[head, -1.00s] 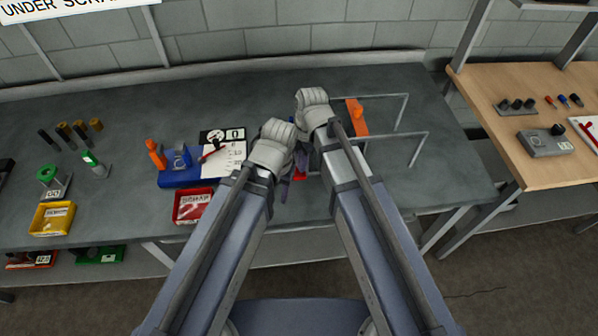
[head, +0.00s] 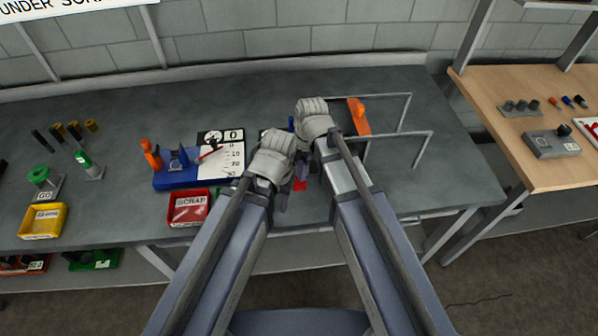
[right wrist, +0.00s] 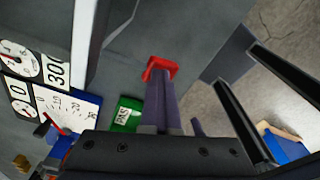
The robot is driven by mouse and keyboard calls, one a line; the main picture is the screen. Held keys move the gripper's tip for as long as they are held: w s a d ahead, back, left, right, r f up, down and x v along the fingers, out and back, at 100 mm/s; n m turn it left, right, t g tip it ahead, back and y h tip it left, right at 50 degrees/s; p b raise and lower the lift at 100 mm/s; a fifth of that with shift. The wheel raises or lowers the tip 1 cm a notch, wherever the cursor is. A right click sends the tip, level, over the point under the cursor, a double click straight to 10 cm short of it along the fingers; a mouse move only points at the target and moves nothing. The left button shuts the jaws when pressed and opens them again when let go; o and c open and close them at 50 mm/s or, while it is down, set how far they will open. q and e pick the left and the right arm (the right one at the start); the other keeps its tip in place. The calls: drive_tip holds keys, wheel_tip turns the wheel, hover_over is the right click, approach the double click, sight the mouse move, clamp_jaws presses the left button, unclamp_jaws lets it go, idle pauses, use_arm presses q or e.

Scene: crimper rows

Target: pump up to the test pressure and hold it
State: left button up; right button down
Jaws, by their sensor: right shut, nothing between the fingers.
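In the right wrist view my right gripper (right wrist: 161,84) is shut and empty. Its fingertips are right at a red block-like piece (right wrist: 163,68); I cannot tell whether they touch. A red bit (head: 300,184) shows between my arms in the head view, mostly hidden. A round dial with a card reading 300 (right wrist: 20,60) lies left in the wrist view; its reading is too small to tell. My left gripper (head: 281,201) is low beside the right one, its finger gap hidden by its wrist. I cannot make out the rest of the pump.
Left of my arms stand a blue fixture (head: 190,180) with a dial and scale card, and a red scrap tray (head: 190,208). An orange piece (head: 358,117) and wire frames (head: 415,135) are to the right. A green pass tray (right wrist: 127,114) shows in the wrist view.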

drive_tip(key=w+d, duration=0.1)
drive_tip(key=d+r+p, duration=0.1)
drive_tip(key=shift+w+d, duration=0.35)
wheel_tip(320, 180, up, 8)
drive_tip(key=p, duration=0.7)
drive_tip(key=shift+w+d+f+p, duration=0.15)
drive_tip(key=shift+d+p, duration=0.2)
idle(1.3)
